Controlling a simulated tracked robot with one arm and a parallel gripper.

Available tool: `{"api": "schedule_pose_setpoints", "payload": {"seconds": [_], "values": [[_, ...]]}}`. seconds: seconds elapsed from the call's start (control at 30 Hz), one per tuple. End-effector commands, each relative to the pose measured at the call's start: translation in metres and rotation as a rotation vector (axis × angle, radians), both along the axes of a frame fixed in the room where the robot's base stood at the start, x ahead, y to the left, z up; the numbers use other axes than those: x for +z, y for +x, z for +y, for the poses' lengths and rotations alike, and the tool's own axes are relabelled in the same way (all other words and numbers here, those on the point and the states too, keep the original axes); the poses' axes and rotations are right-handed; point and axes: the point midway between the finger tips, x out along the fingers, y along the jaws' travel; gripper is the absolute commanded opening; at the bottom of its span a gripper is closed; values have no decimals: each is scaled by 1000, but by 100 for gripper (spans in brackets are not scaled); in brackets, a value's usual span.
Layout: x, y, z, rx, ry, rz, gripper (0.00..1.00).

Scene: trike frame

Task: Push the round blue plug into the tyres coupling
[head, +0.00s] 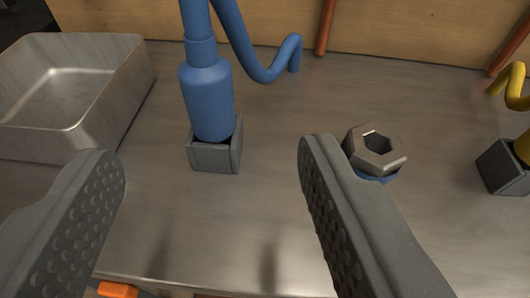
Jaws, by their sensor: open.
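The round blue plug (208,98) stands upright in a small grey square holder (213,158), left of the middle in the head view. A blue hose (262,72) shows beside it and curls to the right. My gripper (210,150) is open, with one finger to the left of the plug and one to the right. The fingers are nearer the camera, and nothing is between their pads.
A metal tray (135,70) stands at the left. A yellow plug (522,148) sits in another grey holder (501,168) at the right edge. Reddish-brown rods (325,28) stand at the back by a wooden panel (400,25). The metal bench (290,110) is clear between holder and fitting.

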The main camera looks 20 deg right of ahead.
Motion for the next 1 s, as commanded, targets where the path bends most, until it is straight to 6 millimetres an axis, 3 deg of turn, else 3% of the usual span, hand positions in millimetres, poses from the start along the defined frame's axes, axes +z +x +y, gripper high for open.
{"api": "schedule_pose_setpoints", "payload": {"seconds": [0.4,0.77,1.0], "values": [[-22,64,-10,-4,-2,0,56],[-28,84,-11,-1,-1,2,56],[-36,113,-9,-2,1,-1,56]]}}
